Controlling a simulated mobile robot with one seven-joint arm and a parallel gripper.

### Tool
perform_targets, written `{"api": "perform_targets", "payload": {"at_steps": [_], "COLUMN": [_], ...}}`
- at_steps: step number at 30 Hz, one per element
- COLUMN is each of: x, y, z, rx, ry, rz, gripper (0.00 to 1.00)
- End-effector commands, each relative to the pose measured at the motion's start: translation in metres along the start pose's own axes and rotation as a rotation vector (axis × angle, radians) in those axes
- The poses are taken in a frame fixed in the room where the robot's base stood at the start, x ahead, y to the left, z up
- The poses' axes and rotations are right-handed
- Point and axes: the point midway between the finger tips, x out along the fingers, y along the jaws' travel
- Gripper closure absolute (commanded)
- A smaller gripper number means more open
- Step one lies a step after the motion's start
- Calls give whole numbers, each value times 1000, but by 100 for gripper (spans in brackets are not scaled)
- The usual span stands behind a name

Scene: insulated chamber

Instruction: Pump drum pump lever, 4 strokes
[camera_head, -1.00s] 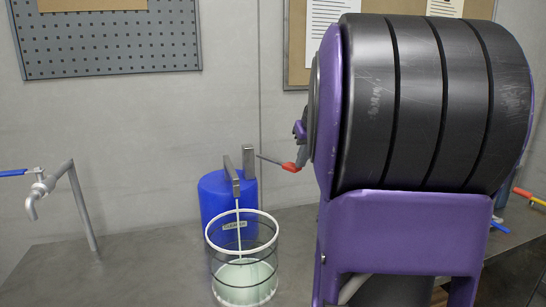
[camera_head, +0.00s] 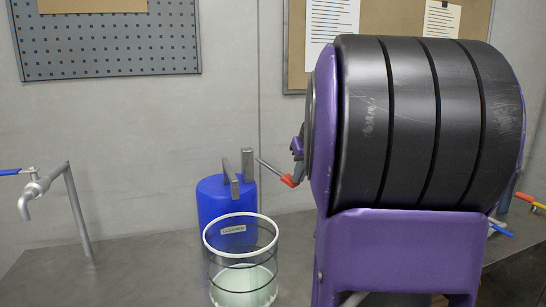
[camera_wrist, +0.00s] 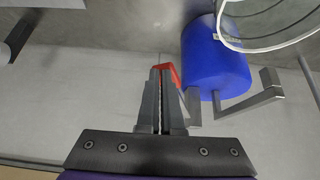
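The blue drum (camera_head: 212,200) stands on the bench with a grey pump head (camera_head: 247,165) and a grey spout (camera_head: 231,178) on top. A thin lever (camera_head: 268,168) runs from the pump head down to the right and ends in a red grip (camera_head: 290,181). My gripper (camera_head: 297,167) is at this grip, partly hidden by my arm. In the wrist view, the fingers of my gripper (camera_wrist: 160,80) are close together on the red grip (camera_wrist: 172,72), which shows beside and behind them. The drum (camera_wrist: 215,55) is to the right.
A clear container (camera_head: 243,218) with a white rim and pale green liquid stands in front of the drum, below the spout. A metal tap (camera_head: 35,190) with a blue handle stands at the left. My purple and black arm fills the right. Bench between tap and drum is clear.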

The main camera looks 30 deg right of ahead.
Motion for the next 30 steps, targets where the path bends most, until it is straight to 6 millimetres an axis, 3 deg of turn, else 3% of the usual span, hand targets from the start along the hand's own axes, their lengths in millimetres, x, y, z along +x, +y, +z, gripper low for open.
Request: {"api": "perform_targets", "payload": {"at_steps": [30], "x": [-61], "y": [1], "z": [-42], "rx": [0], "ry": [-2], "rz": [0], "gripper": [100]}}
